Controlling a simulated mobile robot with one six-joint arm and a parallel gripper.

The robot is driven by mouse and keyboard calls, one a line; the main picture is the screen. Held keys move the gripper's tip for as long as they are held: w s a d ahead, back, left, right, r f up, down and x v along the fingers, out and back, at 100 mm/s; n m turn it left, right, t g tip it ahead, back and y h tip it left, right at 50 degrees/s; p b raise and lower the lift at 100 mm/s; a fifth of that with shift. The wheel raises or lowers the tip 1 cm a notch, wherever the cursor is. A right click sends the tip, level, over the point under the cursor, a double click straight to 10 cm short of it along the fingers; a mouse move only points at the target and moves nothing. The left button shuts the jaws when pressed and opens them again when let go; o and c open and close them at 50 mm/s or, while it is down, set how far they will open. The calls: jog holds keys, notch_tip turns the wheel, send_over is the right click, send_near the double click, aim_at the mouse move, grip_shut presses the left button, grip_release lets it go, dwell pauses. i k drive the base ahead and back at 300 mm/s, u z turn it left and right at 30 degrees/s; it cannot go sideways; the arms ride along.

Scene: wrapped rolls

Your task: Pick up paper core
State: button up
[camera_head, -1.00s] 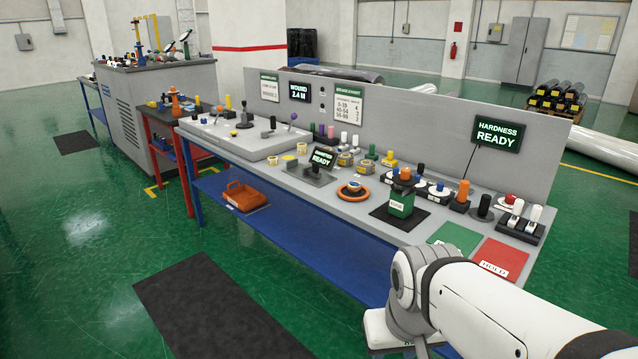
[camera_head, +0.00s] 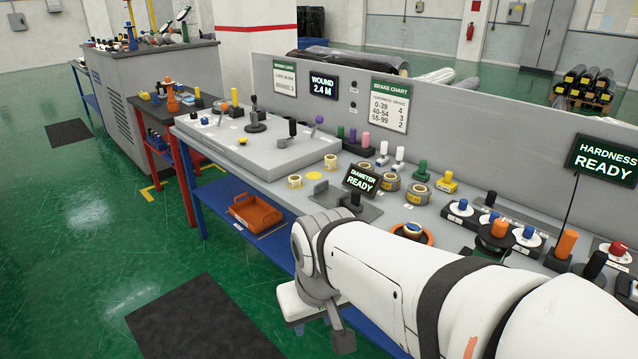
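Small tan, ring-like pieces stand near the left part of the bench. One tan ring (camera_head: 295,181) is at the front edge of the grey raised panel, and another tan ring (camera_head: 330,162) is behind it to the right. They look like short paper cores, but I cannot tell which piece is the paper core. My white arm crosses the lower right and ends left of the bench's front edge, short of these rings. My gripper's fingers do not show, and nothing is visibly held. My arm hides the front right part of the bench.
The diameter display (camera_head: 362,181) stands mid-bench, with grey labelled rolls (camera_head: 390,181) behind it. An orange ring stand (camera_head: 412,232) is partly behind my arm. A grey back panel (camera_head: 470,130) runs along the bench. An orange bin (camera_head: 254,213) sits on the blue lower shelf.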

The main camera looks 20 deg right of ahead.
aim_at(412, 232)
jog(key=z, duration=0.35)
jog(key=i, duration=1.05)
jog(key=z, duration=0.65)
jog(key=k, duration=0.9)
jog(key=z, duration=0.2)
jog(key=i, duration=0.9)
jog(key=u, duration=0.05)
